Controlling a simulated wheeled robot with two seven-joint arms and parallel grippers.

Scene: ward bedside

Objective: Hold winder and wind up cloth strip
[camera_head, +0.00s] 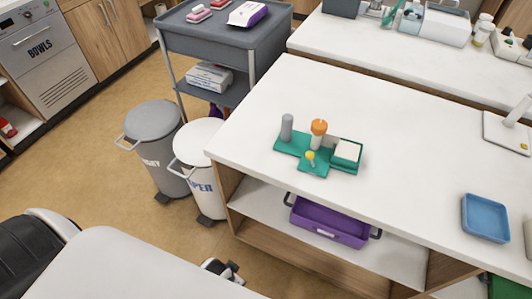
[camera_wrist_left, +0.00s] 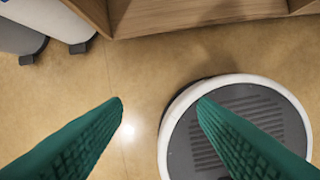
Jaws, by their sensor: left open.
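A green winder base (camera_head: 318,168) stands on the white worktop, with a grey upright post (camera_head: 287,126), an orange-topped post (camera_head: 318,132) and a small yellow knob (camera_head: 310,157) at its front. At its right end is a green-sided block with a pale top (camera_head: 348,150). I cannot tell whether that pale part is the cloth strip. My left gripper (camera_wrist_left: 161,105) is open and empty in the left wrist view, its two green fingers wide apart over the floor, away from the winder. My right gripper is not in view.
The worktop (camera_head: 420,175) is clear around the winder. A blue tray (camera_head: 485,217) lies at the right. A purple bin (camera_head: 330,221) sits on the shelf below. Two lidded bins (camera_head: 153,150) and a grey trolley (camera_head: 225,36) stand to the left.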

